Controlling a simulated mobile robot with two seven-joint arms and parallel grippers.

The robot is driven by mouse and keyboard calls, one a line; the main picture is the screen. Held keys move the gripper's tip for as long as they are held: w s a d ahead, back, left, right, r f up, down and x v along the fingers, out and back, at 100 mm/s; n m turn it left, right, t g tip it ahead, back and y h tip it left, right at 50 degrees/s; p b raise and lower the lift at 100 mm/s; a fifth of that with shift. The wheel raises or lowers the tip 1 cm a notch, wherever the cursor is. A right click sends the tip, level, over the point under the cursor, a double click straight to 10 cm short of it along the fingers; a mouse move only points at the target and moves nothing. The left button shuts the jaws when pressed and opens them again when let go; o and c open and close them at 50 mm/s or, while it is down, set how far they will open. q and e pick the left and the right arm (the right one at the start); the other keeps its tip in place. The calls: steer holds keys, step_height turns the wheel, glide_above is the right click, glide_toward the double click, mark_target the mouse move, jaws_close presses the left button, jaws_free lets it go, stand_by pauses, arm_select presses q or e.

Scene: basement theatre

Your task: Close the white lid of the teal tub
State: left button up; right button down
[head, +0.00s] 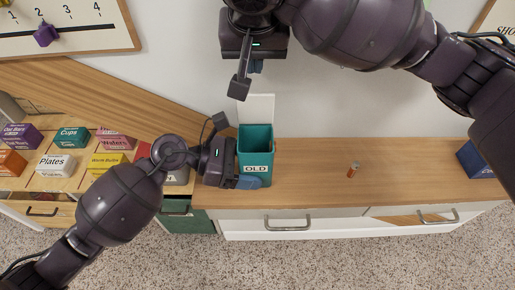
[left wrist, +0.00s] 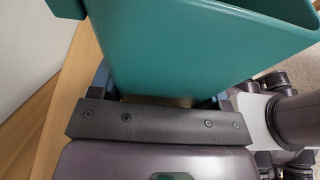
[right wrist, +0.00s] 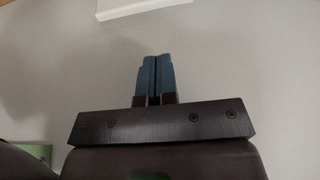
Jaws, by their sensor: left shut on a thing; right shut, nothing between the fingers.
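The teal tub (head: 255,150) stands upright on the wooden counter in the head view, with a white "OLD" label on its front. Its white lid (head: 257,109) stands open, upright at the back of the rim. My left gripper (head: 246,182) is shut on the tub from the left, low on its side. The left wrist view shows the tub's teal wall (left wrist: 200,50) between the fingers. My right gripper (head: 256,66) is shut and empty, above and behind the lid near the wall. In the right wrist view its blue fingers (right wrist: 154,78) are together, and a white edge (right wrist: 145,8) shows at the top.
A small orange object (head: 353,170) lies on the counter right of the tub. A dark blue box (head: 475,160) stands at the right end. Several labelled boxes, one reading "Plates" (head: 55,166), sit at the left. The counter between tub and blue box is mostly clear.

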mark_target(255, 90)
steer(key=shift+f, duration=3.25)
steer(key=shift+s, duration=4.1)
step_height(255, 90, up, 9)
steer(key=shift+d, duration=0.1)
arm_select(q)
steer(key=o, duration=0.8)
